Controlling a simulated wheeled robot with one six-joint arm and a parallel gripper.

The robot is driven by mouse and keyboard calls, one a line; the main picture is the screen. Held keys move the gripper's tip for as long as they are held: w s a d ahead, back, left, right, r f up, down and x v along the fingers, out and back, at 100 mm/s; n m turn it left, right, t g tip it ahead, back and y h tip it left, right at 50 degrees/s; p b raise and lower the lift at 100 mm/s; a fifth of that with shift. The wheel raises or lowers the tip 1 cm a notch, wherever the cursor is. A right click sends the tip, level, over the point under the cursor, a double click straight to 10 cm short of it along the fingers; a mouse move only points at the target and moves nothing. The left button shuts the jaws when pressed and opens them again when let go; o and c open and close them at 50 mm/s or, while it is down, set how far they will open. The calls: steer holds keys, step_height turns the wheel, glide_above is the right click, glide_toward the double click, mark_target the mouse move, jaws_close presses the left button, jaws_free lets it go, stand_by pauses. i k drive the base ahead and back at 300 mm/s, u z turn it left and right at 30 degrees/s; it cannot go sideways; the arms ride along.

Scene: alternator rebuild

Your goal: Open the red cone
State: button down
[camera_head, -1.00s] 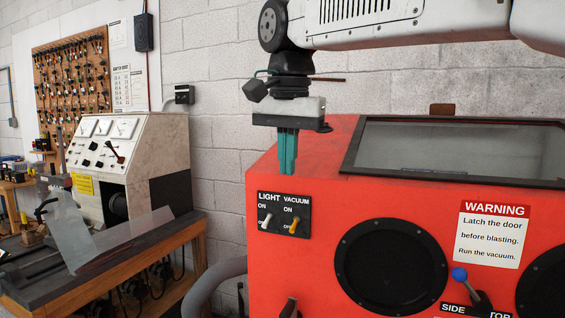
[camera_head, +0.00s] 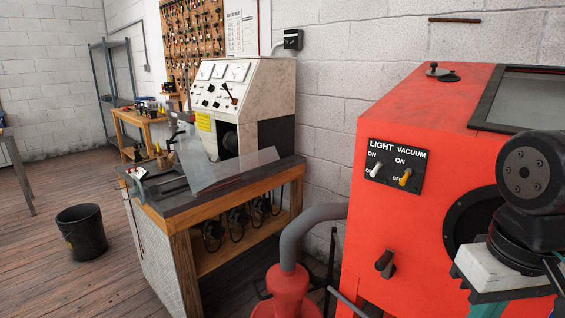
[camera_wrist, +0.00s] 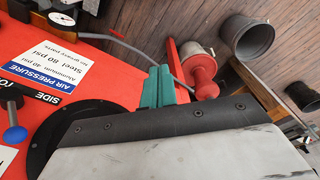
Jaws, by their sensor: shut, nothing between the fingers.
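A red cone-shaped body (camera_head: 288,290) stands low on the floor beside the red cabinet, at the bottom of the head view, cut off by the frame's edge. A grey hose runs into its top. In the wrist view a red, rounded part that looks like the same unit (camera_wrist: 203,76) lies beyond my fingertips, with a grey cylinder by it. My gripper (camera_wrist: 160,72) has its teal fingers shut and empty, apart from the red unit. In the head view my gripper (camera_head: 500,297) is at the lower right, in front of the cabinet, its fingertips mostly out of frame.
The red cabinet (camera_head: 410,115) fills the right, with light and vacuum switches (camera_head: 394,167) and a black lever (camera_head: 385,263). A grey hose (camera_head: 305,228) runs beside it. A wooden bench (camera_head: 180,220) stands left. A black bucket (camera_head: 82,231) sits on open floor.

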mark_target(288, 281)
steer(key=u, duration=1.4)
steer(key=i, duration=1)
steer(key=z, duration=1.05)
